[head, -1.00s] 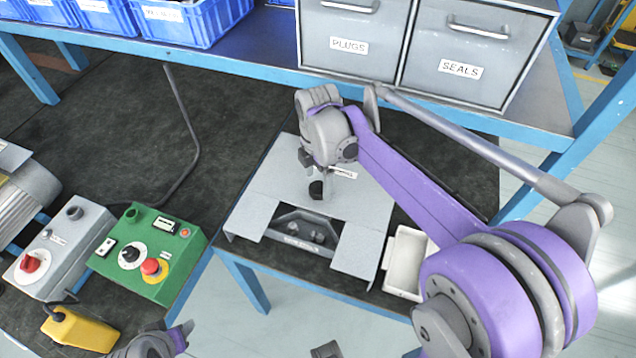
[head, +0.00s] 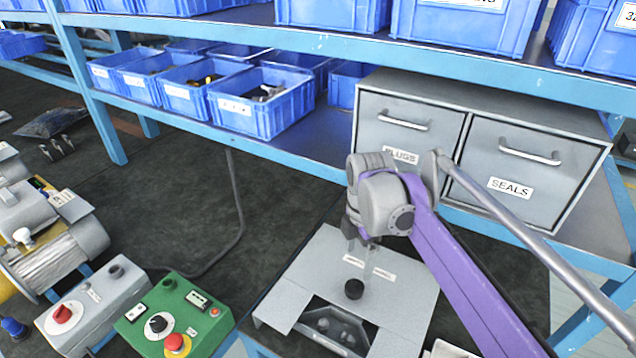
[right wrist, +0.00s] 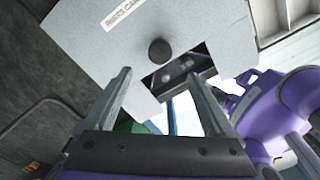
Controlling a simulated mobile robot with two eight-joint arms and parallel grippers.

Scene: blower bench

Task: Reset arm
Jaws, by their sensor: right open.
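My right gripper (head: 360,240) hangs from my purple and grey arm above the grey panel (head: 310,262). In the right wrist view its two fingers (right wrist: 157,75) are spread apart with nothing between them. The panel has a round black knob (head: 354,289), a label strip and a dark cut-out with a metal part inside. The knob also shows in the right wrist view (right wrist: 161,51), beyond the fingertips and clear of them. My left gripper is not in view.
Grey drawers marked PLUGS (head: 408,140) and SEALS (head: 520,180) stand close behind my right arm. Blue bins (head: 262,118) fill the shelves. A green control box (head: 172,318) and a grey box (head: 80,308) with a red knob sit at lower left.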

